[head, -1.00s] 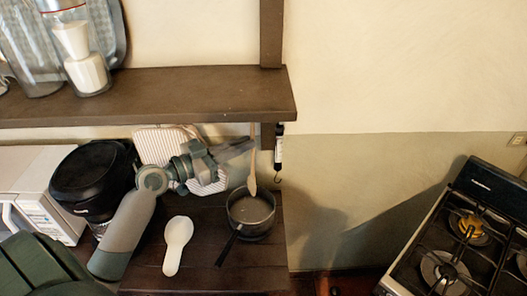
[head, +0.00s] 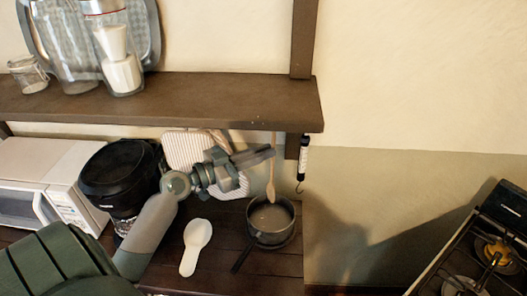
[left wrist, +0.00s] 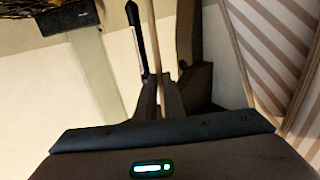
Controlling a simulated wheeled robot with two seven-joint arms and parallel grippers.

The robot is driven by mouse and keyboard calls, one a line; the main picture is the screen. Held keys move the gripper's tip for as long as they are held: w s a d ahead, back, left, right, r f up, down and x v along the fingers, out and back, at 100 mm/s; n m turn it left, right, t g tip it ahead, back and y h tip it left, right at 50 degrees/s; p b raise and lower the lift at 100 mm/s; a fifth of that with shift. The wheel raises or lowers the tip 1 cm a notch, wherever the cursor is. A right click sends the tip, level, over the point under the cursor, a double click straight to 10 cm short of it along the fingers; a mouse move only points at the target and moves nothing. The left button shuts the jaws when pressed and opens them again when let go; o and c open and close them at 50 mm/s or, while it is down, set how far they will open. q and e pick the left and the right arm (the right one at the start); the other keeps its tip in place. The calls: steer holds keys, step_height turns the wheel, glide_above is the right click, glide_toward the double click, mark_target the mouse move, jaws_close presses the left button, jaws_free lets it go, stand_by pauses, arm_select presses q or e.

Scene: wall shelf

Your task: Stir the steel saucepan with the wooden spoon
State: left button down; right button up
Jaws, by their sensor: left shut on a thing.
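The wooden spoon (head: 270,189) hangs upright, bowl end down. My left gripper (head: 269,152) is shut on its handle, under the shelf. The handle also shows between the fingers in the left wrist view (left wrist: 161,45). The dark steel saucepan (head: 257,235) stands on the wooden counter below, its handle pointing to the front left. The spoon's lower end overlaps the pan's back rim in the head view; I cannot tell whether it is inside or above it. My right gripper is in neither view.
A shelf (head: 200,100) with glass jars runs above the arm. A black-and-white tool (head: 303,158) hangs at its right end. A white spoon rest (head: 196,240) lies left of the pan. A black appliance (head: 120,175) and white microwave (head: 45,180) stand left; a stove (head: 490,255) is right.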

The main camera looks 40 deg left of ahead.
mark_target(272, 181)
arm_select(q)
step_height(272, 181, down, 12)
steer(key=b, duration=0.9)
steer(key=shift+d, duration=0.1)
stand_by(0.6)
steer(key=shift+w+d, duration=0.1)
stand_by(0.4)
